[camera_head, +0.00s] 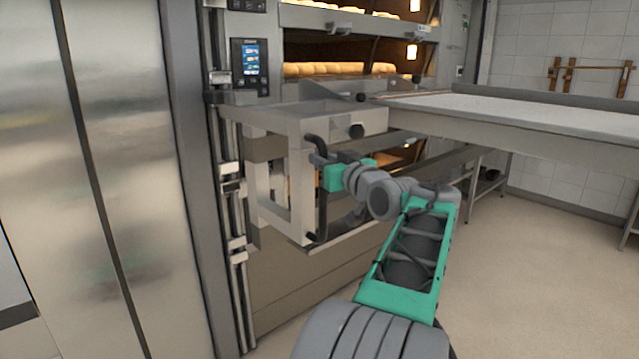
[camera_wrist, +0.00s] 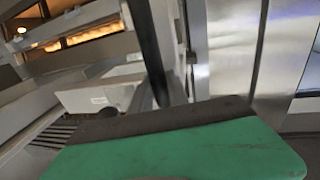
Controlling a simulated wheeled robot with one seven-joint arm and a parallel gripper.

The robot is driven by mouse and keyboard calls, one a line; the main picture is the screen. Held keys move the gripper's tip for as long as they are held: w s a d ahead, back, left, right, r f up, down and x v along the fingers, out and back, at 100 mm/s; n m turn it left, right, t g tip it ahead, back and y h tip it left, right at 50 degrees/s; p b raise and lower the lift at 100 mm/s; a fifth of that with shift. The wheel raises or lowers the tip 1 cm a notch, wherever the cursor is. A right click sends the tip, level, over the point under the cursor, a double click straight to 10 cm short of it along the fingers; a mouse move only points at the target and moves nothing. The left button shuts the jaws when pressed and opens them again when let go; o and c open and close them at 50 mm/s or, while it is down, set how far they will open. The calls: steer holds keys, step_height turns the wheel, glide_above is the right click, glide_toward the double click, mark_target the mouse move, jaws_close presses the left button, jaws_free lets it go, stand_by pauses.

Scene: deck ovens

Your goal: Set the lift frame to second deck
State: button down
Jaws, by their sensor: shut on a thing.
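The lift frame (camera_head: 299,198) is a pale grey metal bracket in front of the oven's left side, beside a vertical rail (camera_head: 235,200). A dark upright handle bar (camera_head: 323,210) is fixed to its right side. My gripper (camera_head: 321,160) is shut on this handle near its upper end. In the wrist view the dark handle (camera_wrist: 148,50) rises from behind the gripper's dark finger edge (camera_wrist: 150,118); the contact itself is hidden. The frame's top arm (camera_head: 340,118) sits just below a lit deck with loaves (camera_head: 335,69). Another lit deck shows above and one partly behind the frame.
A long loader table (camera_head: 540,110) extends right from the oven at about the frame's top height. A control panel (camera_head: 250,58) is above the frame. A steel cabinet (camera_head: 120,180) stands at left. The floor (camera_head: 530,270) at right is clear.

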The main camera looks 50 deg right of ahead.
mark_target(324, 144)
steer(key=shift+r+p, duration=0.65)
steer(key=shift+r, duration=1.2)
steer(key=c, duration=1.3)
jaws_free()
steer(key=shift+s, duration=0.1)
steer(key=v, duration=0.7)
steer(key=shift+s+b, duration=0.35)
steer(key=shift+b, duration=0.05)
steer(key=shift+a, duration=0.15)
